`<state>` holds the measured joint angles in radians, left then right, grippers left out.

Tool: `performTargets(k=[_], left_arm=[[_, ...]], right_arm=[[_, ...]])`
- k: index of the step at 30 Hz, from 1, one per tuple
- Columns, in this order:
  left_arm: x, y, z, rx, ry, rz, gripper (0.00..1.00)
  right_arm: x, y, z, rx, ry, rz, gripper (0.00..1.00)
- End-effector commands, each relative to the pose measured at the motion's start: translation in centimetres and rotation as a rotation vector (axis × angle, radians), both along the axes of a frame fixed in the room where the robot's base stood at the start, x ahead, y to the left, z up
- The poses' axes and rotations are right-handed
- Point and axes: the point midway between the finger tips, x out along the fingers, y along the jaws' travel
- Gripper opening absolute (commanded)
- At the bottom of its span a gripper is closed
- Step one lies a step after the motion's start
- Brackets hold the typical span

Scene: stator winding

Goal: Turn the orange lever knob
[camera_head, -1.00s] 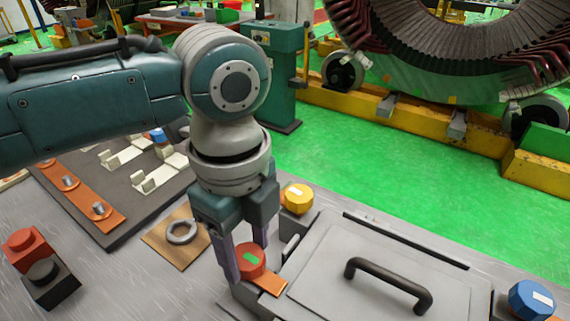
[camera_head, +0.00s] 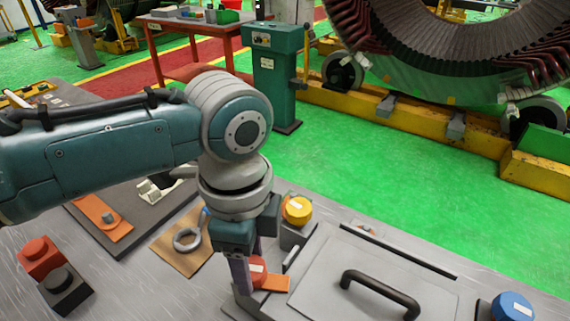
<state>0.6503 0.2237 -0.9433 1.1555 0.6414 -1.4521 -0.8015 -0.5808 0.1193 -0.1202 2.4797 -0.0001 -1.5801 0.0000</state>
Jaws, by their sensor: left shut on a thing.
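The orange lever knob (camera_head: 258,270) stands at the left front corner of a grey lidded box. It is a red-orange cap with a pale mark, and a flat orange lever strip (camera_head: 276,284) sticks out to its right. My left gripper (camera_head: 254,274) points down from above and is shut on the knob. One finger covers the knob's left side; the far finger is mostly hidden behind it. My right gripper is not in view.
A yellow knob (camera_head: 297,210) stands just behind my left gripper, and a blue knob (camera_head: 513,307) is at the right. The lid (camera_head: 370,262) has a dark handle (camera_head: 381,292). A metal ring (camera_head: 187,239) lies on a wooden plate. Red (camera_head: 40,256) and black (camera_head: 63,287) blocks stand at left.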

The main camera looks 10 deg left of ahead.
Motion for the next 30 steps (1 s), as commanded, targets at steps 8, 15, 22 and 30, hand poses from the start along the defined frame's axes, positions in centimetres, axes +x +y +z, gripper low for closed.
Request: performTargets(k=[8,15,22,30], left_arm=[[-0.1,-0.1,0.2,-0.001,0.003,0.264,0.00],[-0.1,-0.1,0.1,0.000,0.003,0.491,0.00],[-0.1,0.0,0.0,0.001,0.002,0.710,0.00],[-0.1,0.0,-0.1,0.002,0.002,0.966,0.00]], right_arm=[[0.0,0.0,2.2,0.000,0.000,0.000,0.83],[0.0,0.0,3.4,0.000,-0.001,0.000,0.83],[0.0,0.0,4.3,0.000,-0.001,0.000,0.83],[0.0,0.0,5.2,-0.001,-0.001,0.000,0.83]])
